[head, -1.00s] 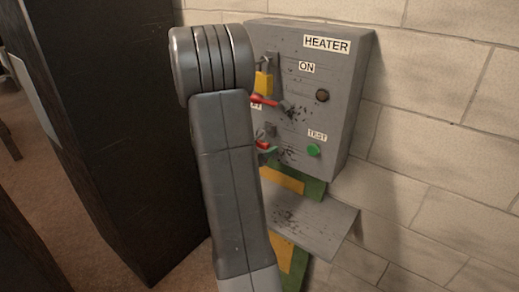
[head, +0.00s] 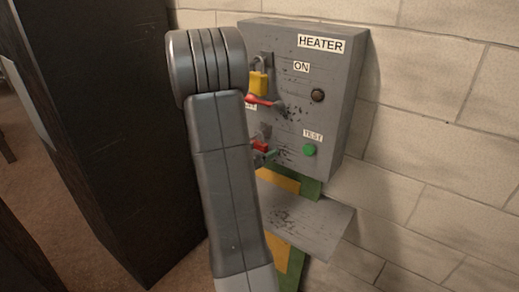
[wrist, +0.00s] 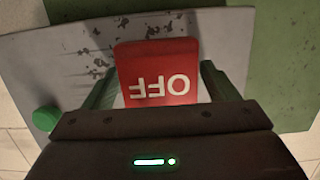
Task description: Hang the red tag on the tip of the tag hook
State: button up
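The red tag (wrist: 160,85) is marked OFF and shows upside down in the wrist view, between the two green fingers of my gripper (wrist: 158,88). The fingers meet its side edges. In the head view the red tag (head: 260,146) is a small red patch at the lower left of the panel front, with my gripper (head: 263,156) partly hidden by my arm. A small grey bracket (head: 265,130) stands just above the tag there. I cannot tell whether it is the tag hook, or whether the tag touches it.
The grey HEATER box (head: 345,95) hangs on a block wall. A yellow padlock (head: 259,83) and a red lever (head: 262,101) sit above the tag. A green TEST button (head: 309,150) is to its right. A grey shelf (head: 310,222) juts out below. A dark cabinet (head: 100,110) stands left.

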jog(key=shift+a+r, duration=0.1)
jog(key=shift+r, duration=0.2)
jog(key=b+v, duration=0.1)
jog(key=v, duration=1.2)
jog(key=shift+s+a+f, duration=0.15)
jog(key=shift+s, duration=0.2)
jog(key=p+x, duration=0.1)
jog(key=x, duration=1.2)
jog(key=shift+w+d, duration=0.25)
jog(key=shift+w, duration=0.1)
jog(key=shift+s+a+r, duration=0.2)
jog(key=shift+a+r, duration=0.05)
jog(key=shift+r, duration=0.1)
jog(key=shift+f, duration=0.1)
